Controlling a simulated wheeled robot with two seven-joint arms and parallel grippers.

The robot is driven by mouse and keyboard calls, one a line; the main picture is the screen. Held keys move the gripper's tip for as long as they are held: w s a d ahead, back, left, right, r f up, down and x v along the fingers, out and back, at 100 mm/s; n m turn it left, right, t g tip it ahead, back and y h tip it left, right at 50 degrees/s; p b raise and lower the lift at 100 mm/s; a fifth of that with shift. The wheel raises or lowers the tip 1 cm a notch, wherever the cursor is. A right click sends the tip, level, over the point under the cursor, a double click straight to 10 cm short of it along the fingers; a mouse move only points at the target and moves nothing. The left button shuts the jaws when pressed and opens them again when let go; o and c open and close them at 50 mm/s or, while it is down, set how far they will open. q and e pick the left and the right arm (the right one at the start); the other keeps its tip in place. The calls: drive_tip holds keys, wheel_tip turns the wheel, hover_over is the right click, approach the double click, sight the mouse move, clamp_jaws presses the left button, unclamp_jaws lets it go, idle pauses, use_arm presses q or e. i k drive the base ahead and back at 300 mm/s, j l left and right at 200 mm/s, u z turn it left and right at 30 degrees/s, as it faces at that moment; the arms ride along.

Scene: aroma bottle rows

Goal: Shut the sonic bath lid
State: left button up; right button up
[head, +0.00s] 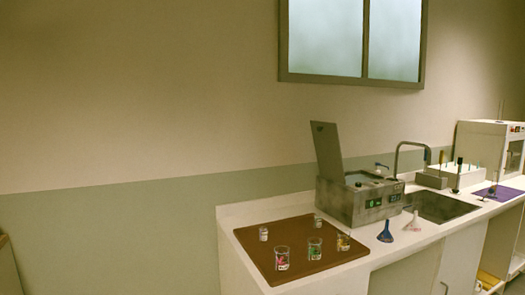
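The top of the bath is uncovered, and small items show in the opening, too small to make out. Neither of my grippers shows in the head view.
A brown tray (300,279) with several small glass vessels lies left of the bath. A blue flask (386,233) and a pale flask stand in front of it. A sink (440,206) with a tall faucet (398,152), a rack and a purple mat (498,193) are to its right.

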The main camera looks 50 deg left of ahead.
sight(326, 139)
drive_tip(key=u, duration=1.05)
drive_tip(key=i+l+z, duration=0.1)
drive_tip(key=i+l, duration=0.2)
drive_tip(key=i, duration=0.25)
